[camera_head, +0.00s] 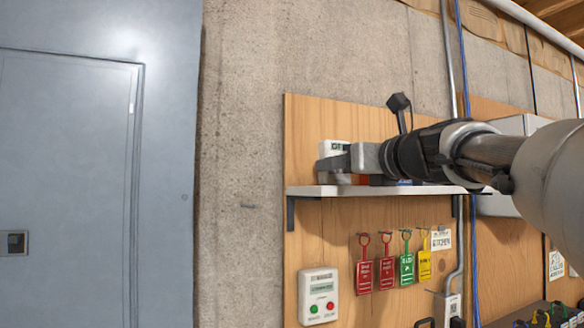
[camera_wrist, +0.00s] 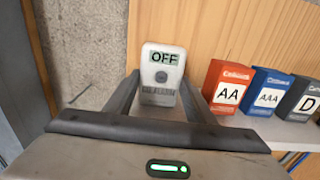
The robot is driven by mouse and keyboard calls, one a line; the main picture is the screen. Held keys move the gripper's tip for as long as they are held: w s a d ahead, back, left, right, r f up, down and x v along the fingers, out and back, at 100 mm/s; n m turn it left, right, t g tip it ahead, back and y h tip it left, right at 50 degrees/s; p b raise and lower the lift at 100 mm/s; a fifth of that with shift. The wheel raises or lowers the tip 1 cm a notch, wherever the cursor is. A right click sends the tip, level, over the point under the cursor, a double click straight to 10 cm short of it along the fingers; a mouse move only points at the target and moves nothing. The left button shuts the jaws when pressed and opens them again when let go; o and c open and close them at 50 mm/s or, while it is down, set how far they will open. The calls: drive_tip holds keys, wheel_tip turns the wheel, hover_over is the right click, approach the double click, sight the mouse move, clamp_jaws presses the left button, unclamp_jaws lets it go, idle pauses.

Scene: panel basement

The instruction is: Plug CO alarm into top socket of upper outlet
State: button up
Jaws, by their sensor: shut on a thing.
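The CO alarm (camera_wrist: 161,68) is a small white box with an "OFF" display, a round grey button and dark lettering low on its face. It stands upright at the left end of the white shelf (camera_head: 350,190). In the head view the alarm (camera_head: 335,147) shows only in part behind my gripper (camera_head: 333,163). In the wrist view my gripper (camera_wrist: 160,98) has one finger on each side of the alarm and is shut on it. I cannot tell whether its base touches the shelf. No outlet can be clearly made out.
Battery boxes marked AA (camera_wrist: 228,87), AAA (camera_wrist: 265,93) and D (camera_wrist: 303,102) stand right of the alarm. Several coloured tags (camera_head: 387,266) and a white button box (camera_head: 318,296) hang below the shelf. A grey metal door (camera_head: 70,180) is at left, beside bare concrete.

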sight(339, 151)
drive_tip(key=shift+r+p, duration=1.6)
drive_tip(key=shift+f, duration=0.1)
